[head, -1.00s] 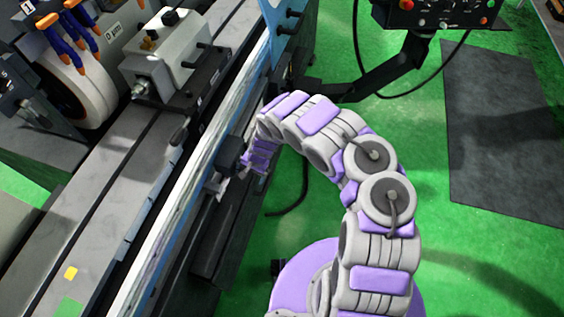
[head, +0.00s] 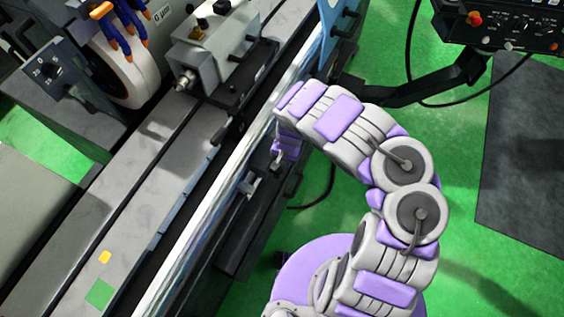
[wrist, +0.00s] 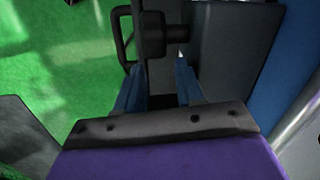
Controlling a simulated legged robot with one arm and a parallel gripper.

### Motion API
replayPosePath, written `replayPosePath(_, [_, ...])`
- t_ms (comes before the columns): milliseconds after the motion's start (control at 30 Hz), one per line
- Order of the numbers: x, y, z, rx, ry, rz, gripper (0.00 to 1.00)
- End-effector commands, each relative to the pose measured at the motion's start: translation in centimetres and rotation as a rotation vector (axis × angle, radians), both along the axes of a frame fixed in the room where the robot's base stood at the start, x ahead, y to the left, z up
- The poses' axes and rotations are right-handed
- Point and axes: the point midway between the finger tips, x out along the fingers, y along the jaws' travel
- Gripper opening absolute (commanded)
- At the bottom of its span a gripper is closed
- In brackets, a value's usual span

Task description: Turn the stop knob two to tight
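My gripper (head: 277,162) is beside the front rail of the grinder, low at the machine's near side. In the wrist view, its two blue fingers (wrist: 158,82) are apart with a gap between them. A dark round knob (wrist: 170,34) on a short shaft lies just beyond the fingertips, beside a thin upright dark plate. Whether the fingers touch it is not clear. In the head view, a small grey and black fitting (head: 246,184) sits on the front rail, left of and below my gripper. I cannot tell which part is stop knob two.
A dark loop handle (wrist: 122,38) is left of the knob in the wrist view, and a dark panel (wrist: 232,55) is right. The control panel (head: 500,25) on its black arm is at upper right.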

Motion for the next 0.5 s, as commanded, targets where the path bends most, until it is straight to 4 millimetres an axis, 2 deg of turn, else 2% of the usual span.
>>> replayPosePath(500, [-0.8,0.1,2.2,0.004,0.003,-0.002,0.37])
